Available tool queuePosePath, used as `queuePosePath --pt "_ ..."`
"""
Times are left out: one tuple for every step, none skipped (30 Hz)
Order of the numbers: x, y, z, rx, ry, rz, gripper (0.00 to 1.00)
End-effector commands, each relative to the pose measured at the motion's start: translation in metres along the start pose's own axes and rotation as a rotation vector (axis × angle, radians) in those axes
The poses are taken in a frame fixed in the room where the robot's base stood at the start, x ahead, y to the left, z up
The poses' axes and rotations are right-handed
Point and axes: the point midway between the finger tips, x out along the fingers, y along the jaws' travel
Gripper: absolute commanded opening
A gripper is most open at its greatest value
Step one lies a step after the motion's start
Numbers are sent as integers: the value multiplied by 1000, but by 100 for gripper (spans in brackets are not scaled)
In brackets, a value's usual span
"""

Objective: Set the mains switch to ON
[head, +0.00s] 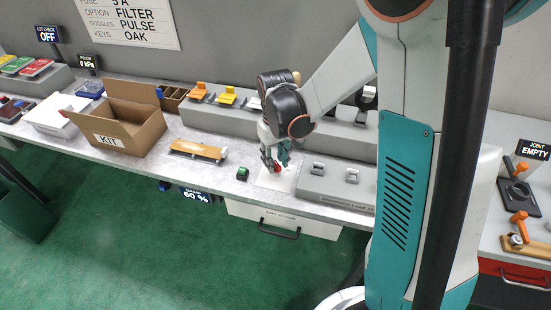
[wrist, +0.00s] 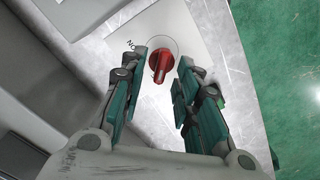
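The mains switch is a red rotary knob (wrist: 161,66) on a pale plate (wrist: 188,24) set on the bench. In the wrist view a mark reading "NO" or "ON", turned in the picture, lies at the knob's upper left. My gripper (wrist: 162,88) is open, with one teal finger on each side of the knob and gaps visible between. I cannot tell how deep the fingertips reach around it. In the head view my gripper (head: 274,160) is over the plate, and a bit of the red knob (head: 277,169) shows between the fingers.
A grey raised block with small fittings (head: 335,183) is to the right. A cardboard KIT box (head: 120,115) and a wooden-topped piece (head: 198,150) stand further left. A grey ledge (head: 215,118) runs behind.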

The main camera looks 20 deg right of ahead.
Motion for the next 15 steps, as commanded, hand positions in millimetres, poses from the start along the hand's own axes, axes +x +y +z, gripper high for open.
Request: queuePosePath --pt "0 0 0 0 0 0 16" --pt "0 0 0 0 0 0 10" --pt "0 0 0 0 0 0 1" --pt "0 0 0 0 0 0 0" --pt "0 0 0 0 0 0 0" --pt "0 0 0 0 0 0 0" --pt "0 0 0 0 0 0 0" --pt "0 0 0 0 0 0 0" --pt "0 0 0 0 0 0 0" --pt "0 0 0 1 0 0 0" --pt "0 0 0 2 0 0 0" --pt "0 0 0 5 0 0 0" --pt "0 0 0 9 0 0 0" --pt "0 0 0 13 0 0 0" --pt "0 0 0 21 0 0 0"
